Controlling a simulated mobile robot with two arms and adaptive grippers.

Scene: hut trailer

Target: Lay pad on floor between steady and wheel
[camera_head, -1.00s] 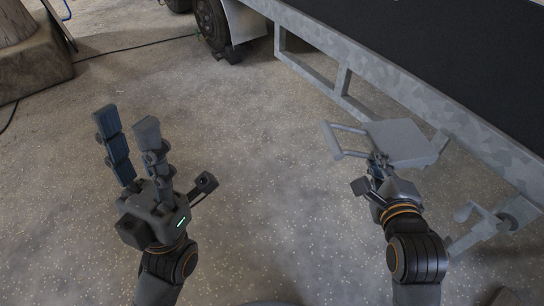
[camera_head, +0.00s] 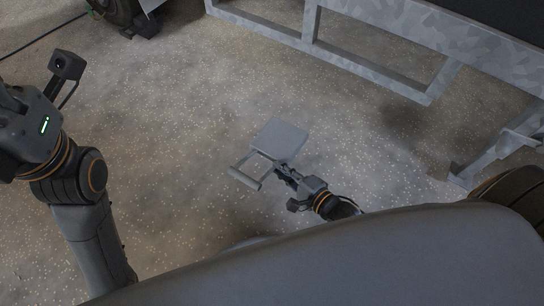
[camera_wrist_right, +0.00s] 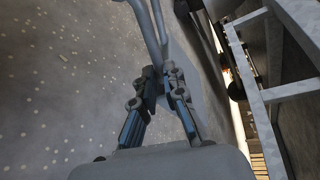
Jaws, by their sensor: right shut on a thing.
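The pad, a flat grey square plate (camera_head: 280,138) with a bar handle, is held by my right gripper (camera_head: 284,172) over the floor. In the right wrist view, the fingers of my right gripper (camera_wrist_right: 160,95) close around its grey bars (camera_wrist_right: 153,35). I cannot tell how far the plate is above the floor. The wheel (camera_head: 120,8) is cut off at the top left. A grey leg, seemingly the steady (camera_head: 505,145), hangs from the trailer frame at the right. My left gripper's body (camera_head: 38,125) is at the left edge; its fingers are out of view.
The grey trailer frame (camera_head: 385,82) runs across the upper right, with open bays below. A black cable (camera_head: 45,33) lies on the floor at the top left. The speckled floor (camera_head: 180,120) around the pad is clear.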

